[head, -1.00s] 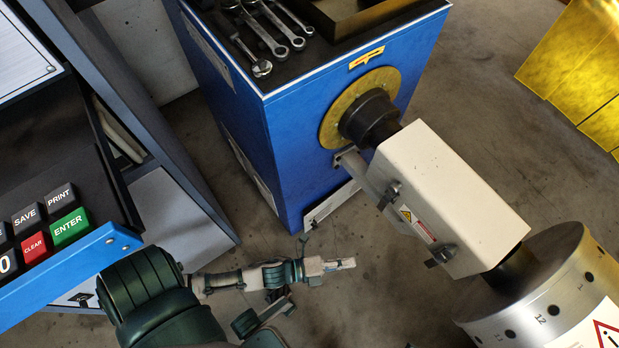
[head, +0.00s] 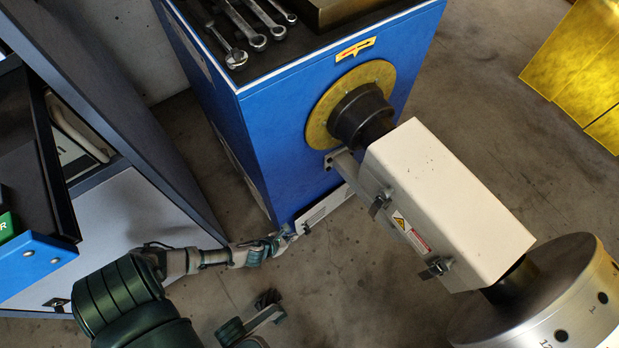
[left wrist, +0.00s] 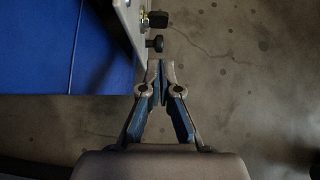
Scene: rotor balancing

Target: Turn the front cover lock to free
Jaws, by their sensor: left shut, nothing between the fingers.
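The white box cover (head: 450,200) over the shaft has two dark metal latches on its near side, an upper one (head: 379,204) and a lower one (head: 436,268). I cannot tell which lock is the front one. My left gripper (head: 291,232) is shut and empty, at the lower front corner of the blue cabinet, well left of both latches. In the left wrist view its closed fingertips (left wrist: 161,64) point at a small dark knob (left wrist: 156,43) on a pale plate, with a small gap. A second dark knob (left wrist: 158,19) is beyond it.
The blue cabinet (head: 285,130) carries wrenches (head: 235,52) and a yellow flange (head: 322,118). A silver rotor (head: 560,300) is at lower right. A dark console with a blue edge (head: 40,265) is at left. Yellow panels (head: 580,60) stand far right. Open floor lies below the cover.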

